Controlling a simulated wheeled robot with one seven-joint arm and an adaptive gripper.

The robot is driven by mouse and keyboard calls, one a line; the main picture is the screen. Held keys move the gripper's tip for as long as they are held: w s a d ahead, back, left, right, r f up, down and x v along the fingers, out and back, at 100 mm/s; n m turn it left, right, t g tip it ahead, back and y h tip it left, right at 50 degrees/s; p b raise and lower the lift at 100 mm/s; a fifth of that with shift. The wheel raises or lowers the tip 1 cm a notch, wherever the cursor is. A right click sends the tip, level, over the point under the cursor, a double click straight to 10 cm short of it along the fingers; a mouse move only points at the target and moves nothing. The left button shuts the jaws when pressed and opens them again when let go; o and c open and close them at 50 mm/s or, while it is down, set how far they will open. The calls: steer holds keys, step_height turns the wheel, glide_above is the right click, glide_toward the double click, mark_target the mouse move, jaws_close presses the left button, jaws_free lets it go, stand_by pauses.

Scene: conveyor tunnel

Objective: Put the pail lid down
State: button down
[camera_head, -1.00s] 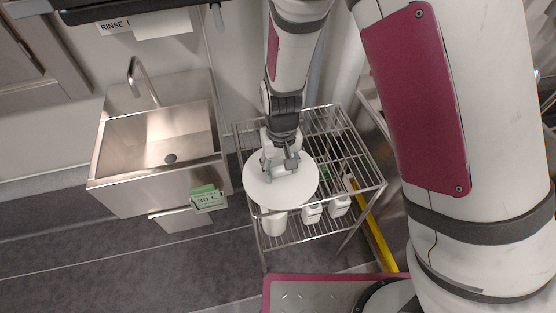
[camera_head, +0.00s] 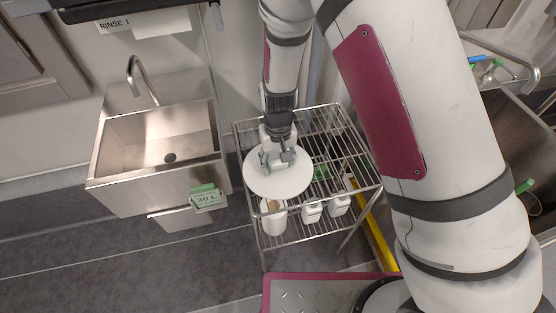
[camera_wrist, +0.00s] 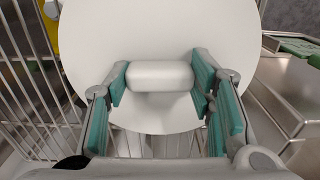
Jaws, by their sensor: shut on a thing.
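The pail lid (camera_head: 278,184) is a round white disc with a raised block-shaped handle on top. My gripper (camera_head: 279,158) is shut on that handle, and the lid hangs roughly level over the left part of the wire rack. In the wrist view the teal pads of my gripper (camera_wrist: 160,82) press both ends of the white handle, and the lid (camera_wrist: 160,35) spreads out behind it. A white pail (camera_head: 273,219) stands on the rack's lower shelf, partly hidden under the lid. I cannot tell the exact gap between the lid and the rack's top shelf.
The wire rack (camera_head: 346,141) has free room on its top shelf right of the lid. White bottles (camera_head: 312,211) stand on its lower shelf. A steel sink (camera_head: 120,137) is at the left, with a green-topped "30 L" box (camera_head: 207,198) at its front corner. A yellow bar (camera_head: 378,240) runs right of the rack.

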steer(key=c, duration=0.7)
jaws_free()
steer(key=shift+c, duration=0.2)
step_height(320, 180, up, 12)
steer(key=r, duration=0.1)
step_height(320, 180, up, 8)
glide_above(279, 161)
steer(key=s+d, duration=0.2)
steer(key=d, duration=0.3)
steer(key=s+d+r+m+t, duration=0.1)
steer(key=s+d+r+t, duration=0.1)
steer(key=s+d+r, duration=0.5)
steer(key=s+d+r+m+t, duration=0.1)
steer(key=s+d+r+m, duration=0.1)
steer(key=s+d+r, duration=0.5)
steer(key=shift+s+d+t, duration=0.4)
steer(key=shift+s+d, duration=0.1)
steer(key=shift+s, duration=2.7)
